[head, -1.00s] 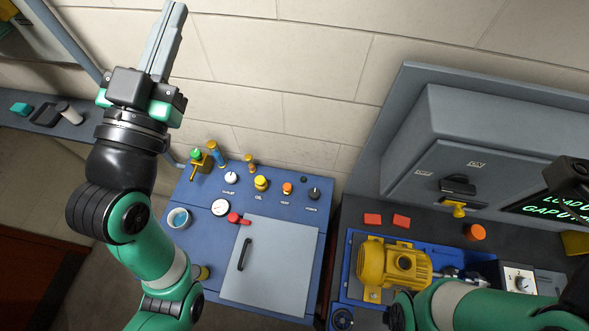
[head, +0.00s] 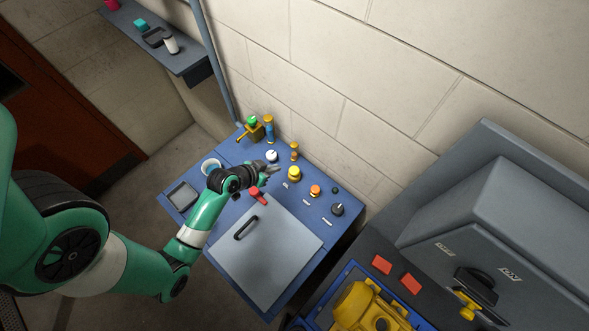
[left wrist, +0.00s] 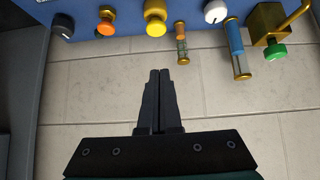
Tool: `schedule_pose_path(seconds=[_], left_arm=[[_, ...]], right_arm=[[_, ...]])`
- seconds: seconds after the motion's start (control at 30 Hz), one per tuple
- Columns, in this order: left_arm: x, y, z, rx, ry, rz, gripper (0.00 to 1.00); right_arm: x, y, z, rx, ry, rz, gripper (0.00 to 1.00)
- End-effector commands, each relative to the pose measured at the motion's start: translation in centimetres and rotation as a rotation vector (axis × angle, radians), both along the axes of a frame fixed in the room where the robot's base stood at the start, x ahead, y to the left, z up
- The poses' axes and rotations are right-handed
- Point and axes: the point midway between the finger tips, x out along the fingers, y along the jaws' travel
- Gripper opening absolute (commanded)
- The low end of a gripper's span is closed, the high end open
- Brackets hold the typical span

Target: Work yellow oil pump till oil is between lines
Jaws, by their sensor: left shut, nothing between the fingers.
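The yellow oil pump button (head: 295,174) stands on the blue panel, between the white knob and the orange button. It also shows at the top of the left wrist view (left wrist: 155,18). A small brass-capped sight glass (head: 294,152) stands behind it and shows in the left wrist view (left wrist: 181,44); its oil level against any lines is too small to read. My left gripper (head: 278,169) is shut and empty, just left of the yellow button in the head view. In the left wrist view its fingertips (left wrist: 160,72) are together and apart from the button.
A white knob (head: 271,156), a blue sight glass (head: 269,130), a brass valve with a green knob (head: 252,122), an orange button (head: 315,190), a dark knob (head: 337,209) and a red handle (head: 257,194) crowd the panel. A grey door (head: 270,250) lies in front.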

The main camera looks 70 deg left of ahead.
Motion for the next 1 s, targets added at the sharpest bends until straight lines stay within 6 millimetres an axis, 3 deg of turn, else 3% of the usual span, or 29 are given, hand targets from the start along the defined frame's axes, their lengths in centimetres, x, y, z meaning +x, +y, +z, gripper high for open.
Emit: schedule_pose_path(seconds=[0.33,0.57,0.8,1.0], left_arm=[[0.8,0.3,-1.0,0.002,-0.001,-0.004,0.0],[3.7,1.5,-4.6,0.003,-0.002,-0.005,0.0],[6.9,3.0,-7.6,0.0,0.0,-0.004,0.0],[6.7,2.9,-10.3,0.001,0.0,-0.004,0.0]], right_arm=[[0.0,0.0,-1.1,0.0,0.0,0.0,0.5],[0.0,0.0,-4.8,0.0,0.0,0.0,0.5],[0.0,0.0,-5.5,0.0,0.0,0.0,0.5],[0.0,0.0,-5.9,0.0,0.0,0.0,0.5]])
